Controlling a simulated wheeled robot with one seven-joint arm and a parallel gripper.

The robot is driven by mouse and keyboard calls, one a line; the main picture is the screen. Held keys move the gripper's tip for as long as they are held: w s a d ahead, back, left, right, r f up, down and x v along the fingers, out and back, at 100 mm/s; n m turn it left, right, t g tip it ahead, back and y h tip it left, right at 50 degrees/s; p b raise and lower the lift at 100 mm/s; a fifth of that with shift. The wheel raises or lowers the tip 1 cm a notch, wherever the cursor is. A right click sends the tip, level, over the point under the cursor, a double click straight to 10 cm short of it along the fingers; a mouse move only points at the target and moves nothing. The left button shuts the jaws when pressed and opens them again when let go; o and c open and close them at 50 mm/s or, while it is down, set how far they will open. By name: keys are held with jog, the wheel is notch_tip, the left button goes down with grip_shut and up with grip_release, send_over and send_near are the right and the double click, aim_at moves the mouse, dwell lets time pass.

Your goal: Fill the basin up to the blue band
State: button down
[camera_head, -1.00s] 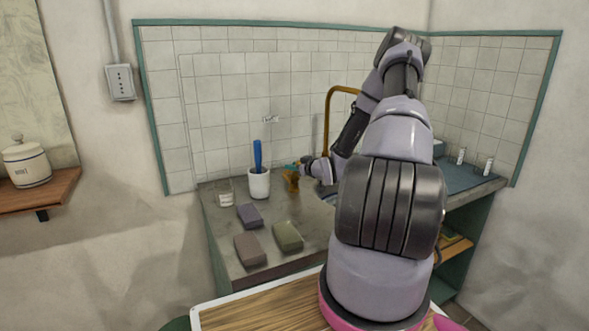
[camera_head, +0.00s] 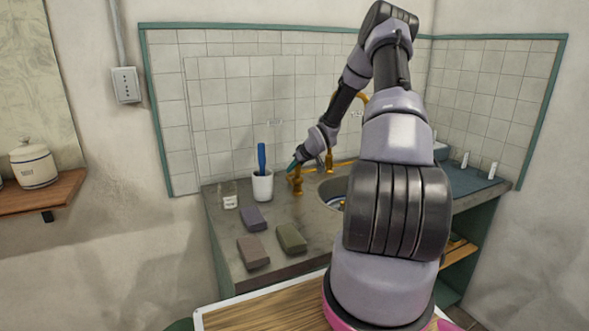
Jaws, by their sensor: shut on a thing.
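The basin (camera_head: 327,193) is sunk into the counter, and my arm hides most of its right side. A small patch of blue and white shows inside it; the water level cannot be made out. A brass tap (camera_head: 297,184) stands on the counter left of the basin. The curved brass spout (camera_head: 363,98) shows behind my arm, mostly hidden. My gripper (camera_head: 294,166) points down and left at the top of the brass tap. It is shut on the tap's handle, which the fingers largely hide.
A white cup (camera_head: 262,186) with a blue-handled tool (camera_head: 261,157) and a glass jar (camera_head: 229,195) stand left of the tap. Several soap-like blocks (camera_head: 254,218) lie in front. A blue mat (camera_head: 470,184) with small white bottles is at right.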

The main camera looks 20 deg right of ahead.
dwell(0.3)
jog(key=c, duration=0.6)
grip_release()
jog(key=shift+w, duration=0.1)
jog(key=shift+v, duration=5.4)
